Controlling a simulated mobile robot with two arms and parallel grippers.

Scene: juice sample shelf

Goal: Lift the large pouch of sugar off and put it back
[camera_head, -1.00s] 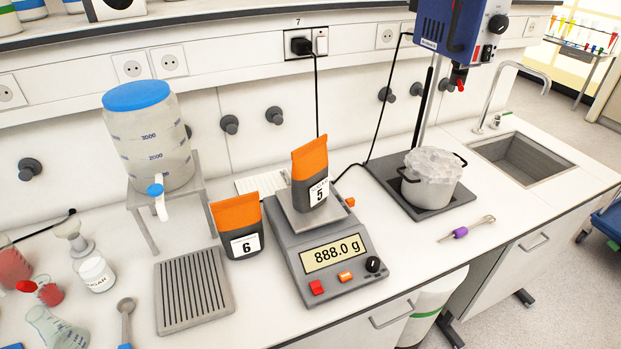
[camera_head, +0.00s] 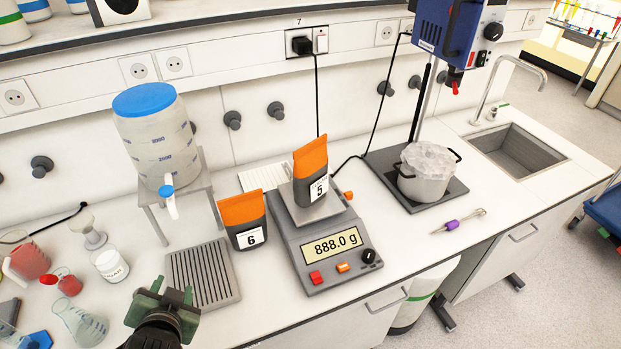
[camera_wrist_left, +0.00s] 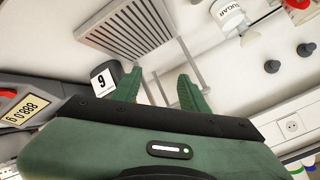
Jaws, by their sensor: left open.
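An orange-topped dark pouch marked 5 (camera_head: 311,172) stands upright on the pan of the scale (camera_head: 322,250), whose display reads 888.0 g. A similar orange-topped pouch marked 6 (camera_head: 243,221) stands on the bench just left of the scale. I cannot read either pouch's contents. My left gripper (camera_head: 165,299) is open and empty at the lower left, in front of the slatted grey tray and apart from both pouches. In the left wrist view, its green fingers (camera_wrist_left: 160,80) are spread, with the label of pouch 6 (camera_wrist_left: 103,80) beside one finger. My right gripper is not in view.
The slatted tray (camera_head: 204,274) lies left of the scale. A blue-lidded tank (camera_head: 158,140) on a stand is behind it. Glassware and a sugar jar (camera_head: 110,265) are at left. A pot (camera_head: 426,178) and a whisk (camera_head: 459,223) are right of the scale.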

